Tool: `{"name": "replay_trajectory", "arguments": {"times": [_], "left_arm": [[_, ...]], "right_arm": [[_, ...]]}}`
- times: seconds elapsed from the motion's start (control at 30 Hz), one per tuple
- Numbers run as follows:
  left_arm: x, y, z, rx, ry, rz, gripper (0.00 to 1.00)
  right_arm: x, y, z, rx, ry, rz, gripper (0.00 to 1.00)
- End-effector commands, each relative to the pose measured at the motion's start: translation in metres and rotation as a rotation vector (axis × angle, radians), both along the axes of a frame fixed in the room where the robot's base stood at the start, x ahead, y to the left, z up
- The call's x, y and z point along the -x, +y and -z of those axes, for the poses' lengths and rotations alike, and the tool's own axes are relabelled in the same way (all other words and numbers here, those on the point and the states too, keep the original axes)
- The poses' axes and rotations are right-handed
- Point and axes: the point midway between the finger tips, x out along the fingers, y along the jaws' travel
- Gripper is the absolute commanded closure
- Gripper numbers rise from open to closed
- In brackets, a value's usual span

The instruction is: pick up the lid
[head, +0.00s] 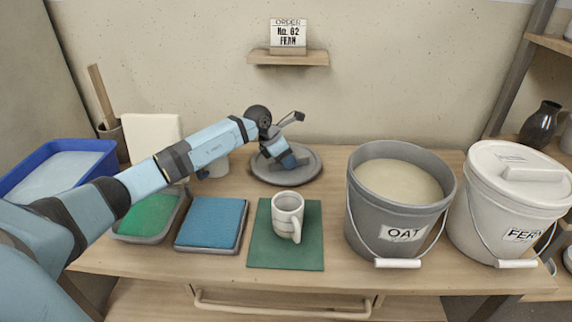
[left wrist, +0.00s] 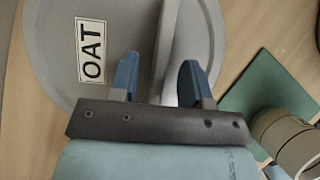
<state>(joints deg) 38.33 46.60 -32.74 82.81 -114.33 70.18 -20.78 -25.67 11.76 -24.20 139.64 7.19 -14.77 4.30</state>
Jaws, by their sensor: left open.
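The grey round lid (head: 309,172) lies flat on the table at the back middle. In the left wrist view the lid (left wrist: 55,25) carries an OAT label (left wrist: 91,50) and a raised bar handle (left wrist: 166,50). My left gripper (head: 288,162) is over the lid, pointing down. In the left wrist view its open blue fingers (left wrist: 160,78) appear on either side of the handle; whether they touch it I cannot tell. The gripper hides part of the lid in the head view. My right gripper is not in view.
The open OAT bucket (head: 401,212) and the lidded FERN bucket (head: 490,225) stand at right. A mug (head: 287,215) stands on a green mat (head: 285,258) in front of the lid. Blue (head: 211,221) and green (head: 148,215) pads and a blue tub (head: 95,148) are at left.

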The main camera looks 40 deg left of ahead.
Motion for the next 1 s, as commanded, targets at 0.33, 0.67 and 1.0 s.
{"name": "replay_trajectory", "arguments": {"times": [0.33,0.67,1.0], "left_arm": [[0.0004,0.0001,0.0038,-0.001,0.001,0.0,0.56],[0.0003,0.0001,0.0053,-0.001,0.001,0.0,0.56],[0.0002,0.0,0.0051,0.0,0.0,0.0,1.0]], "right_arm": [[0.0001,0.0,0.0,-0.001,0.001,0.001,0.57],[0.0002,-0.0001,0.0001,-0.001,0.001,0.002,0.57],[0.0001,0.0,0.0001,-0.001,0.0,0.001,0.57]]}}
